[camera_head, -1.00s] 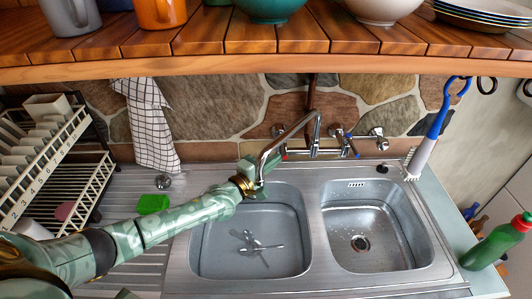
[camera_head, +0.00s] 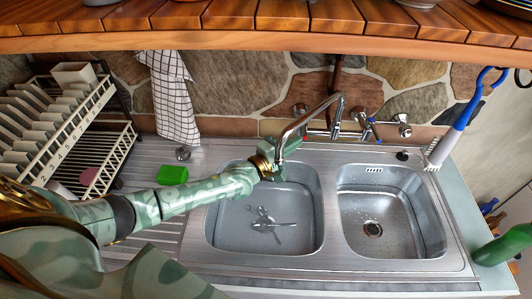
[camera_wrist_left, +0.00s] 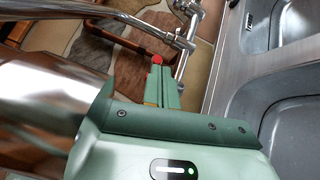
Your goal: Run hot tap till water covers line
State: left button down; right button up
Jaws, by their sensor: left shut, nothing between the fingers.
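The chrome tap (camera_head: 335,130) is fixed to the stone wall, with a red-marked hot side on the left and a blue-marked side on the right. Its spout (camera_head: 305,119) swings over the left basin (camera_head: 225,230). Utensils (camera_head: 268,220) lie in that basin; I cannot make out a line or the water level. No stream shows. My right gripper is not in view.
The right basin (camera_head: 385,215) looks empty. A green sponge (camera_head: 172,175) lies on the drainer, below a checked towel (camera_head: 172,95). A dish rack (camera_head: 60,125) stands left. A blue-and-white brush (camera_head: 455,125) and green bottle (camera_head: 500,245) are at right. A wooden shelf (camera_head: 250,35) overhangs.

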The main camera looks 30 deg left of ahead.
pick_arm(q)
jog(key=v, duration=1.5)
jog(key=shift+s+a, duration=0.2)
jog(key=shift+a, duration=0.15)
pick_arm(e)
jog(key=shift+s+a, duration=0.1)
